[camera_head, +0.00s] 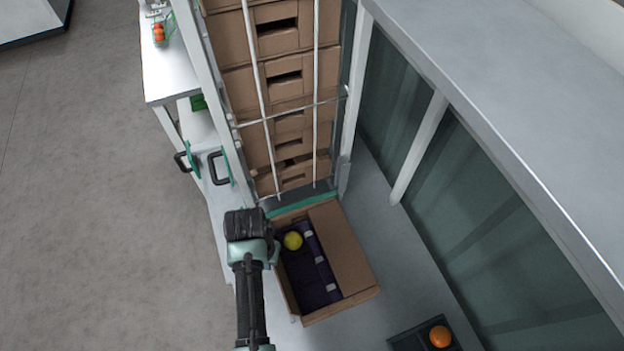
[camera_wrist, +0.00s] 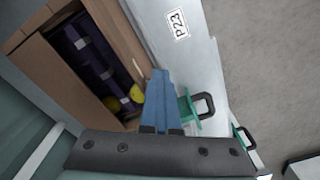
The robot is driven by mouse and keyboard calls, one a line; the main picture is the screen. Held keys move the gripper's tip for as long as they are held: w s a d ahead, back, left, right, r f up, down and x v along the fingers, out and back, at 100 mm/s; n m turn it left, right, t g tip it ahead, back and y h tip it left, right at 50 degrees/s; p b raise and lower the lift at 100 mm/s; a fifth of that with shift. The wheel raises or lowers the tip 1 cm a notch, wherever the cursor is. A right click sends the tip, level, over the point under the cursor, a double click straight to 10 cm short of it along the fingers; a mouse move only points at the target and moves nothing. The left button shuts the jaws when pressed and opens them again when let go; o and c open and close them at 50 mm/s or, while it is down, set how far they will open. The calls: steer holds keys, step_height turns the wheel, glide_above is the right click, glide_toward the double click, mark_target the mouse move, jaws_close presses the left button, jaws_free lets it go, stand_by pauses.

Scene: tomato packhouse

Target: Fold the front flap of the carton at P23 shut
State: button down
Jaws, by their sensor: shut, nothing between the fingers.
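The carton (camera_head: 349,252) stands open on a pale bench, below a stack of cartons. A broad brown flap (camera_wrist: 45,82) lies over its far long side from my gripper, leaving the near part uncovered. Dark purple packing and a yellow round thing (camera_head: 292,240) show inside. In the wrist view the carton's near long edge (camera_wrist: 120,42) runs beside the bench face with the P23 label (camera_wrist: 177,24). My gripper (camera_wrist: 160,76) has its blue fingers together and empty, close to the near edge by the yellow thing; I cannot tell whether they touch the carton. The arm hides part of that side.
Stacked cartons (camera_head: 284,80) stand behind white upright bars (camera_head: 262,100). Black-handled green things (camera_head: 218,166) sit at the bench's left edge. A dark tray (camera_head: 405,341) with an orange ball (camera_head: 440,336) is at lower right. Open grey floor (camera_head: 90,200) lies to the left.

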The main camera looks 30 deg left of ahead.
mark_target(281, 267)
steer(key=shift+s+d+f, duration=0.35)
steer(key=shift+d+f, duration=0.25)
steer(key=shift+f, duration=0.2)
steer(key=shift+w+d+p, duration=0.15)
steer(key=shift+w+p, duration=0.05)
steer(key=shift+w, duration=0.3)
steer(key=shift+w+d+p, duration=0.15)
steer(key=shift+w+p, duration=0.05)
steer(key=shift+w, duration=0.3)
steer(key=shift+w+r, duration=0.15)
steer(key=shift+w, duration=0.05)
steer(key=shift+w+d+r, duration=0.15)
steer(key=shift+d+r, duration=0.15)
steer(key=shift+d, duration=0.05)
steer(key=w+d+f+b, duration=0.2)
steer(key=w+d+f, duration=0.1)
steer(key=w, duration=0.1)
steer(key=shift+f, duration=0.25)
steer(key=shift+w+d+r, duration=0.1)
